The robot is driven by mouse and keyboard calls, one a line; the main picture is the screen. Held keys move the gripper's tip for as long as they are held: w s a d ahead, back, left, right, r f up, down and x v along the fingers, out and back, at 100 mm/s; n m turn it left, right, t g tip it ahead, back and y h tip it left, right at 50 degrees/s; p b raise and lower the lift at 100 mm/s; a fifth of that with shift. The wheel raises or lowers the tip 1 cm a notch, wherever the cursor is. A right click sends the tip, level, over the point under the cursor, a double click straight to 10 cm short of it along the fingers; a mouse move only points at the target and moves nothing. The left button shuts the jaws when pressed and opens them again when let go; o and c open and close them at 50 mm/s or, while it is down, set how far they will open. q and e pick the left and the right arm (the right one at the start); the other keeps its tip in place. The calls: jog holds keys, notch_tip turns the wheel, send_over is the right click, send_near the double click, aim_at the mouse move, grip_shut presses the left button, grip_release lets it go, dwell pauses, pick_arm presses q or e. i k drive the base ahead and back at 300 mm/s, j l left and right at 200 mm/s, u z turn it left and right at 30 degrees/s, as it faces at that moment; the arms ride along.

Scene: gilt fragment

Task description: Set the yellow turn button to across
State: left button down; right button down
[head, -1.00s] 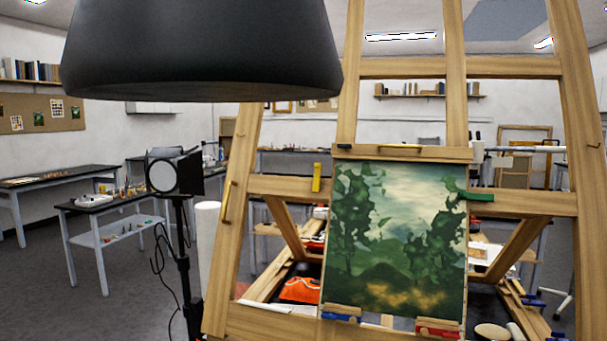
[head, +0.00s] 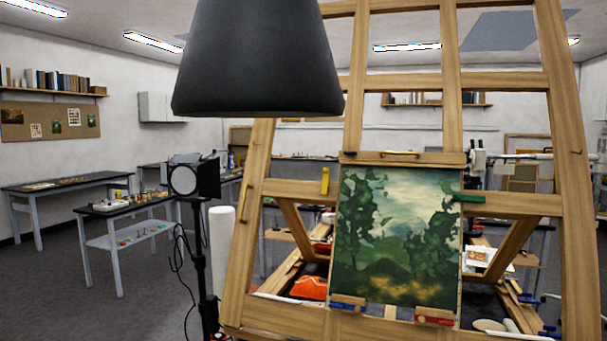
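The yellow turn button (head: 325,180) is on the easel's crossbar, left of the painting (head: 397,238). It stands upright and does not reach over the painting's edge. The green turn button (head: 470,198) on the right side lies across, its inner end at the painting's right edge. A blue turn button (head: 343,307) and a red turn button (head: 434,320) lie across at the painting's lower edge. Neither of my grippers is in view.
A large black lamp shade (head: 257,60) hangs close at the upper left. The wooden easel (head: 573,200) fills the right side. A black studio light on a stand (head: 199,260) and a white roll (head: 222,240) stand left of it. Tables (head: 70,184) line the room behind.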

aim_at(324, 191)
jog(key=u, duration=1.25)
jog(key=i+u, duration=0.1)
jog(key=i, duration=1.8)
jog(key=i+l+u, duration=0.1)
jog(key=i, duration=1.8)
jog(key=z, duration=2.75)
